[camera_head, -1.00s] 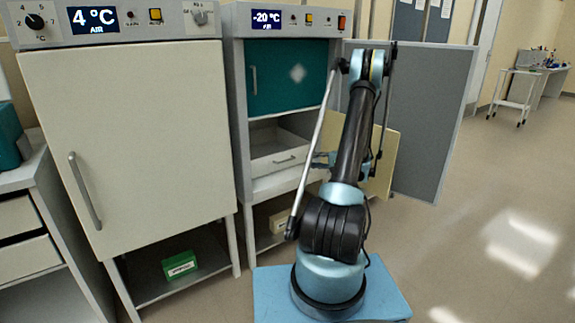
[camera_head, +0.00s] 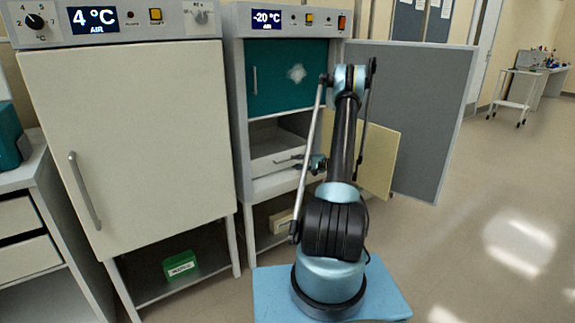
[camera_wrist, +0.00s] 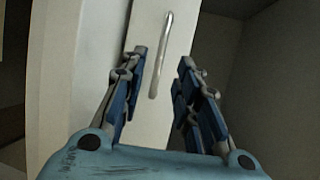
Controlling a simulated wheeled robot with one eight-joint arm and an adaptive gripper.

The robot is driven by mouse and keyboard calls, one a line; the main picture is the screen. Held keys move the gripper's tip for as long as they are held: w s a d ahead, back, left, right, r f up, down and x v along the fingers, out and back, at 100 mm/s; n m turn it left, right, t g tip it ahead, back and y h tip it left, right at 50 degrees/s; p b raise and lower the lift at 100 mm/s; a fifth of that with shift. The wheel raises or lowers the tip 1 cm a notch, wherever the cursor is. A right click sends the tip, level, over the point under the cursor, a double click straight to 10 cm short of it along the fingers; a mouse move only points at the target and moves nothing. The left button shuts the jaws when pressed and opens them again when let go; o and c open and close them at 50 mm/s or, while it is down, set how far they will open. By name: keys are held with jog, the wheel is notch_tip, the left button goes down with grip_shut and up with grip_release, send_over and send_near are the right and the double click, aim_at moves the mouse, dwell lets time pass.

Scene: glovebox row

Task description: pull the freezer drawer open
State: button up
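The freezer (camera_head: 237,110) with the -20 °C display stands right of the 4 °C fridge. Its white drawer (camera_head: 262,166) sits below a teal door panel and has a slim bar handle (camera_head: 283,160). My gripper (camera_head: 304,162) is at the right end of this handle, and my arm hides the area to its right. In the wrist view, the pale drawer front (camera_wrist: 176,100) fills the middle. The handle (camera_wrist: 162,50) lies between and ahead of the spread fingers of my gripper (camera_wrist: 163,62), with gaps on both sides. I see no grip on it.
The teal panel (camera_head: 285,85) above the drawer is closed. A cream panel (camera_head: 378,165) stands behind my arm, with a grey panel (camera_head: 425,120) beyond it. The 4 °C fridge (camera_head: 130,140) is shut. A green box (camera_head: 180,265) sits on the low shelf.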

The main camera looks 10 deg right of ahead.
jog(key=x, duration=0.6)
jog(key=shift+w+a, duration=0.25)
jog(key=shift+a, duration=0.05)
grip_shut()
